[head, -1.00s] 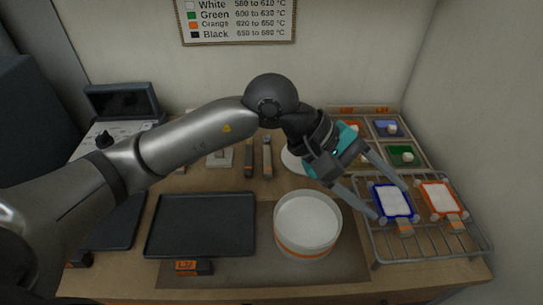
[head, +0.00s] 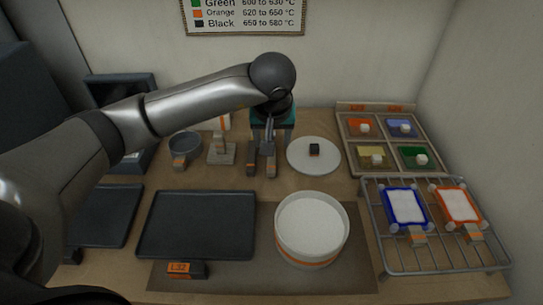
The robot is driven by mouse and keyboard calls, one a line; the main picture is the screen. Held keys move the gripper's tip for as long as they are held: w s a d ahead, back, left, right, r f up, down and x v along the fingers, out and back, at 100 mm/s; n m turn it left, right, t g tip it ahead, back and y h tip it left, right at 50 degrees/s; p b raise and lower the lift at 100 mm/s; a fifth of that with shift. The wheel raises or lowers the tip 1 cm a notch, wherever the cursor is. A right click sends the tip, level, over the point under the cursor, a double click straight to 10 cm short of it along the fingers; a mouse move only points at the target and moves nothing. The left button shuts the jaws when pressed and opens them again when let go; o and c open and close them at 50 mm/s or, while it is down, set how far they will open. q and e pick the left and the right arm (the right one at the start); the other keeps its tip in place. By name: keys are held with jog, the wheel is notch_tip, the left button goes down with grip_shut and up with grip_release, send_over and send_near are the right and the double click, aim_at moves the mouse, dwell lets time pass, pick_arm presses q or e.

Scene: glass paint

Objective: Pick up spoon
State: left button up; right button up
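Two slim tools with orange-marked handles lie side by side at the back of the table: a left tool (head: 251,160) and a right tool (head: 270,163). One may be the spoon, but I cannot make out a bowl on either, as their far ends are partly covered by my gripper. My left gripper (head: 271,142), teal at its base, points down over the far ends of these tools. Its fingers are apart, one on each side of the right tool's upper part. Contact cannot be made out. My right gripper does not show.
A white plate (head: 300,163) with a small dark block stands right of the tools. A small bowl (head: 186,146) and a stand (head: 221,156) are to the left. A dark tray (head: 196,225), white round tub (head: 311,229) and wire rack (head: 395,250) are in front.

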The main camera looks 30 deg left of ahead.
aim_at(271, 161)
pick_arm(q)
jog(key=x, duration=0.2)
jog(key=shift+f, duration=0.3)
jog(key=x, duration=0.5)
jog(key=shift+s+f+b, duration=0.1)
jog(key=shift+s+b, duration=0.1)
jog(key=shift+b, duration=0.15)
grip_shut()
